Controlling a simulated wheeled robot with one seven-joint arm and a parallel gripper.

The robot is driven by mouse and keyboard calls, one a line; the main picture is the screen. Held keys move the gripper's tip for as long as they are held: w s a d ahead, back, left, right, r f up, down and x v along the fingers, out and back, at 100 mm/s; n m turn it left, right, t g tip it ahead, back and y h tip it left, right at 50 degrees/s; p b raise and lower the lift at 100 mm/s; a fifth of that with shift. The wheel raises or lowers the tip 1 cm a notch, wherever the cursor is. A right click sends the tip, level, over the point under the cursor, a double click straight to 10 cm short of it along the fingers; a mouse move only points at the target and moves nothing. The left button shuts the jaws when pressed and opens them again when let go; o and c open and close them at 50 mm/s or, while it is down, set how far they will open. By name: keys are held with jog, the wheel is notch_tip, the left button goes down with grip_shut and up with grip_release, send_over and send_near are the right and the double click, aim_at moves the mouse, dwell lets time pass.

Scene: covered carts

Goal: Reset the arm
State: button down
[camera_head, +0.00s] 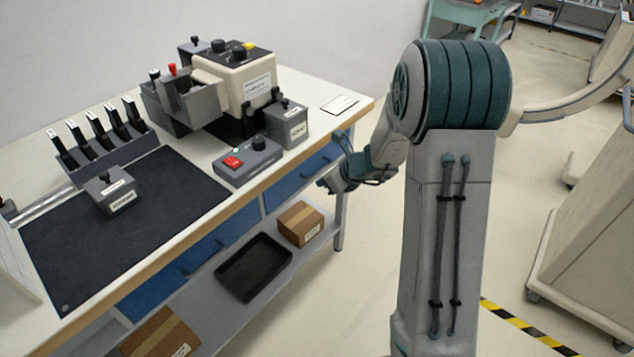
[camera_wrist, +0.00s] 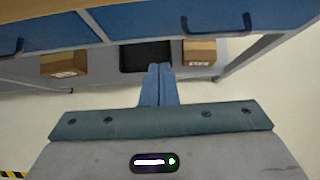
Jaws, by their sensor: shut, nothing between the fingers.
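My gripper (camera_wrist: 159,84) shows in the wrist view with its two blue-grey fingers together and nothing between them. It points toward the lower shelf under the workbench. In the head view my arm stands in front of the bench's right end. My wrist (camera_head: 345,172) is beside the bench's front edge, near the blue drawers (camera_head: 313,166). The fingertips are hard to make out in the head view.
The workbench (camera_head: 190,238) carries a beige machine (camera_head: 237,80), a red-button control box (camera_head: 247,162), a rack (camera_head: 110,155) and a black mat (camera_head: 120,230). Its lower shelf holds cardboard boxes (camera_head: 300,223) and a black tray (camera_head: 254,267). A covered cart (camera_head: 590,230) stands at right.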

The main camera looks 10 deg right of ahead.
jog(key=s+a+r+n+g+p, duration=0.2)
jog(key=s+a+r+n+g, duration=0.1)
jog(key=s+r+n, duration=1.05)
jog(key=s+d+r+n+h, duration=0.1)
jog(key=s+d+n+h, duration=0.2)
jog(key=s+n, duration=0.4)
jog(key=s+d+r+n+h+p, duration=0.1)
jog(key=s+d+r+n+h, duration=0.1)
jog(key=s+n, duration=0.4)
jog(key=s+d+h, duration=0.1)
jog(key=s+d, duration=0.1)
jog(key=s, duration=0.1)
jog(key=shift+r+n+g, duration=0.2)
jog(key=shift+n+g, duration=0.15)
jog(key=shift+g, duration=0.05)
